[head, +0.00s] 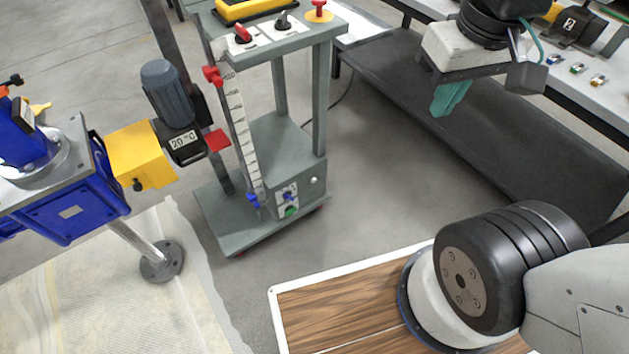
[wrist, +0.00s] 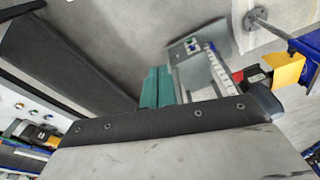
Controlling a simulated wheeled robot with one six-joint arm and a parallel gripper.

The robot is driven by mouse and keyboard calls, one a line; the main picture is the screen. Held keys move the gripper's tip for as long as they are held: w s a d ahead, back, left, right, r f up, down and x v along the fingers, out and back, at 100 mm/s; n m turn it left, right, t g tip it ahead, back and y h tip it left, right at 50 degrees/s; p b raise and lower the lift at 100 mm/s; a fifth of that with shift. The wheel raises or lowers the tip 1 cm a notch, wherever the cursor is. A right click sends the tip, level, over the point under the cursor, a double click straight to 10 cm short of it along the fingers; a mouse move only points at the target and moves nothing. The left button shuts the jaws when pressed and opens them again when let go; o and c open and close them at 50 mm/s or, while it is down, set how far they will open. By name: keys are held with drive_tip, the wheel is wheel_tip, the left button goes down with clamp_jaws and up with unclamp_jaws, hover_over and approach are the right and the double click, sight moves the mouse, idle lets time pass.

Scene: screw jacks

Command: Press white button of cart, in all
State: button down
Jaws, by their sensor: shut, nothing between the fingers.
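The grey-green cart (head: 262,140) stands on the floor left of centre in the head view. On the box at its base is a small round white button (head: 314,180), on the face to the right of the blue and green buttons. My gripper (head: 448,99), with teal fingers, is shut and empty. It is in the air at the upper right, well apart from the cart. In the wrist view my fingers (wrist: 157,88) point toward the cart (wrist: 190,72), which is partly hidden behind the gripper body. I cannot make out the white button there.
A blue machine (head: 65,195) with a yellow box and grey motor stands left of the cart. A workbench with a dark lower shelf (head: 480,120) runs along the right. A wood-topped surface (head: 340,305) lies in front. Open floor lies between cart and shelf.

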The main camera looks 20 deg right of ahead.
drive_tip(key=w+d+f+n+t+h, duration=0.1)
drive_tip(key=w+d+f, duration=0.15)
drive_tip(key=w, duration=0.95)
drive_tip(key=w+d+f+n+t, duration=0.15)
drive_tip(key=w+f, duration=0.25)
drive_tip(key=w, duration=0.8)
drive_tip(key=w+d+f+n+t, duration=0.1)
drive_tip(key=w+f+n, duration=0.1)
drive_tip(key=w+f, duration=0.8)
drive_tip(key=w+d+f+n+t, duration=0.1)
drive_tip(key=w+d+f+n, duration=0.1)
drive_tip(key=w+f, duration=0.75)
wheel_tip(320, 180, down, 26)
drive_tip(key=a+n+y, duration=0.2)
drive_tip(key=n+y, duration=0.1)
drive_tip(key=s+a+f+y, duration=0.1)
drive_tip(key=s+f, duration=0.3)
drive_tip(key=f, duration=0.4)
drive_tip(key=s+a+f+n+t+y, duration=0.1)
drive_tip(key=s+a+f, duration=0.2)
drive_tip(key=f, duration=0.5)
drive_tip(key=s+a+f+y, duration=0.1)
drive_tip(key=s+a+f, duration=0.1)
drive_tip(key=s+f, duration=0.3)
wheel_tip(320, 180, down, 3)
drive_tip(key=shift+s+a+r+n+t+y, duration=0.1)
drive_tip(key=shift+s+a+n+t+y, duration=0.15)
drive_tip(key=shift+s+n+t+y, duration=0.15)
